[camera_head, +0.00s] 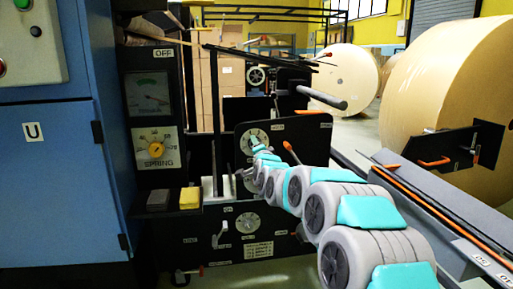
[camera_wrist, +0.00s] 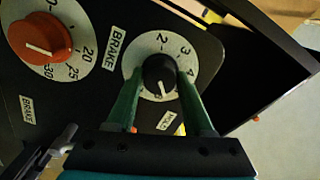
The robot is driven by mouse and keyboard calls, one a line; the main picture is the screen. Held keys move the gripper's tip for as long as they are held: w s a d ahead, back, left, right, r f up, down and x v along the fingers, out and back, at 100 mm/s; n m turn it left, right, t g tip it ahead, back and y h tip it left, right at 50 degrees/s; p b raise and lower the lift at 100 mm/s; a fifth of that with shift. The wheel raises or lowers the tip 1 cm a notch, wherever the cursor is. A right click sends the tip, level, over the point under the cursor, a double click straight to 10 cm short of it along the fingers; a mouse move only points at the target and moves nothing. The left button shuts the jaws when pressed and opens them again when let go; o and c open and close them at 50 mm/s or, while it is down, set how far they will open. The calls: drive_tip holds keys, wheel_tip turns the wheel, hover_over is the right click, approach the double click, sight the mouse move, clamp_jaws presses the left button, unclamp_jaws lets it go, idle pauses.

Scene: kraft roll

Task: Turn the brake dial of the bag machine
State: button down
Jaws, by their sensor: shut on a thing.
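A black knob (camera_wrist: 159,73) with a white pointer line sits on a round pale dial plate (camera_wrist: 133,57) marked with 2, 3 and 4 in the wrist view. The pointer points toward the bottom of that view. My gripper (camera_wrist: 161,76) has its two green fingers on either side of the knob and is shut on it. A "BRAKE" label (camera_wrist: 115,48) lies beside this dial, and a "HOLD" label lies below it. In the head view my gripper (camera_head: 257,146) reaches the upper dial of the dark panel (camera_head: 310,138), partly hiding it.
A red knob (camera_wrist: 40,38) on a dial marked 20, 25, 30 stands left of the held knob, near another "BRAKE" label (camera_wrist: 27,109). A lower dial (camera_head: 248,223), a SPRING dial (camera_head: 156,148) and large paper rolls (camera_head: 345,82) show in the head view.

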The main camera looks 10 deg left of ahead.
drive_tip(key=shift+n+b, duration=2.75)
drive_tip(key=shift+n, duration=13.05)
drive_tip(key=shift+c, duration=1.4)
unclamp_jaws()
drive_tip(key=shift+s, duration=0.15)
